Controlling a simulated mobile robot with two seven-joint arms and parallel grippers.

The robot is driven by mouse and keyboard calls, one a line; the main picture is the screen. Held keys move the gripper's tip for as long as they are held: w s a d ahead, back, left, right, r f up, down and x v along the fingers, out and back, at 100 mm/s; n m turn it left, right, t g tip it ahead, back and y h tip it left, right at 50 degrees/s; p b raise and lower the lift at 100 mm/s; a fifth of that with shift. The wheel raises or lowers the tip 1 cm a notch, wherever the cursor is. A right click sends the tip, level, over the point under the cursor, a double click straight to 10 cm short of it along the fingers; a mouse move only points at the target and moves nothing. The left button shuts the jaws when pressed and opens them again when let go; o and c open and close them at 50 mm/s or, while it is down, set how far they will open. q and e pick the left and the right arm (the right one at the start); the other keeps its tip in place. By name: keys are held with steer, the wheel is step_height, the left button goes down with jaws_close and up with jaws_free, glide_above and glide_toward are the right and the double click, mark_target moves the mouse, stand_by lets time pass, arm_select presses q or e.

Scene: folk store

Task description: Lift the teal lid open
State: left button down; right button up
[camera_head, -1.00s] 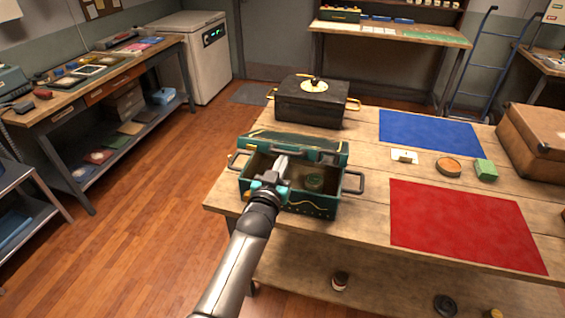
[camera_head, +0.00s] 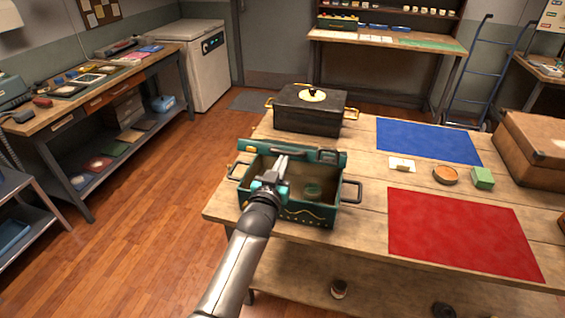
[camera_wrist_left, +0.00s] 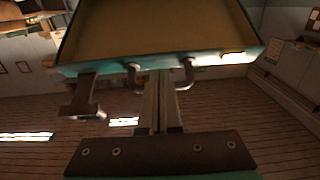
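The teal box (camera_head: 313,219) stands at the left end of the wooden table. In the left wrist view the lid's brown inside and teal edge (camera_wrist_left: 95,68) fill the top. The fingers (camera_wrist_left: 160,95) cross the middle of a metal handle (camera_wrist_left: 188,74) on that edge. They hide whether the handle is clamped. My right gripper is out of view.
A black chest (camera_head: 309,115) with brass handles stands behind the teal box. The floor at left is clear.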

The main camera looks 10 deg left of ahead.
arm_select(q)
steer(key=shift+r, duration=0.1)
steer(key=shift+w+r+p, duration=0.5)
steer(key=shift+w+r, duration=0.25)
steer(key=shift+r, duration=0.25)
steer(key=shift+s, duration=0.1)
steer(key=s+p, duration=0.7)
steer(key=s, duration=0.4)
steer(key=shift+p, duration=0.35)
steer(key=shift+a, duration=0.1)
stand_by(0.3)
